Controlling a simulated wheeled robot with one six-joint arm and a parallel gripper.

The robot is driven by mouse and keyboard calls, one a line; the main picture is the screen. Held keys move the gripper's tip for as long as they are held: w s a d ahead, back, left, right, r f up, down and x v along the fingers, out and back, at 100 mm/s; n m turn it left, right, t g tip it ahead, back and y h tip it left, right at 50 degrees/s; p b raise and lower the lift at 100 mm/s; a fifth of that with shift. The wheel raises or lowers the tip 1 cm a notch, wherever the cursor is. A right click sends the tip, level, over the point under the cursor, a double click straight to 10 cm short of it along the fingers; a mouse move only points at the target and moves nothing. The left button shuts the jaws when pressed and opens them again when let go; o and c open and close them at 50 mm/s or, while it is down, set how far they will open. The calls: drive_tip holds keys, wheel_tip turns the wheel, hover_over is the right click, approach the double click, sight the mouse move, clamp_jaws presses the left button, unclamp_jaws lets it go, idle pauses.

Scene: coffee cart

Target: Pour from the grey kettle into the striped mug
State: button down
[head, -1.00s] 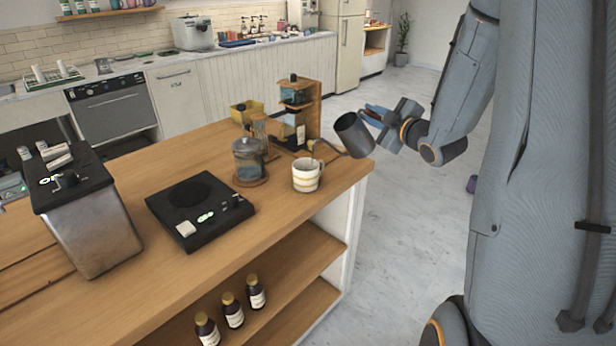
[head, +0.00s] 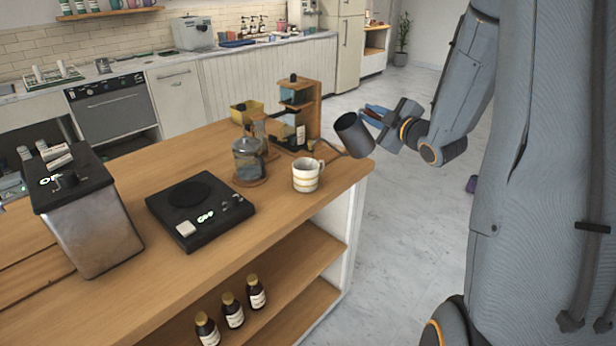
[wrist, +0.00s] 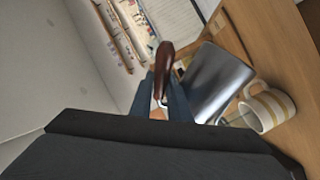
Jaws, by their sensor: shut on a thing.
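The grey kettle (head: 353,136) is held in the air just past the counter's right end, tilted with its spout side toward the mug. My gripper (head: 376,117) is shut on the kettle's handle, which shows as a dark red-brown grip in the wrist view (wrist: 163,62). The kettle body (wrist: 218,82) is beside it there. The striped mug (head: 307,175), white with yellow bands, stands upright on the counter to the kettle's left. It also shows in the wrist view (wrist: 268,108). The thin spout reaches toward the mug's rim; I cannot tell whether liquid flows.
A glass jar-like vessel (head: 248,160) stands left of the mug, on a wooden coaster. A black scale (head: 215,222) lies farther left. A wooden stand (head: 312,112) with bottles is behind. The counter's front edge is close to the mug.

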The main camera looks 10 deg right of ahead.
drive_tip(key=shift+d+f, duration=0.1)
drive_tip(key=shift+d+f+m+b, duration=0.2)
drive_tip(key=shift+f+m, duration=0.1)
drive_tip(key=shift+f, duration=0.1)
drive_tip(key=shift+d+f+m+b, duration=0.1)
drive_tip(key=shift+f+m+b, duration=0.1)
drive_tip(key=shift+f+m, duration=0.15)
drive_tip(key=shift+r, duration=0.15)
idle(0.4)
drive_tip(key=shift+a+r+n, duration=0.15)
drive_tip(key=shift+r+n, duration=0.1)
drive_tip(key=shift+n, duration=0.1)
idle(0.3)
drive_tip(key=shift+a+r, duration=0.15)
drive_tip(key=shift+r, duration=0.2)
idle(0.4)
drive_tip(key=shift+a+r+n, duration=0.3)
drive_tip(key=shift+r+n, duration=0.2)
drive_tip(key=shift+r, duration=0.1)
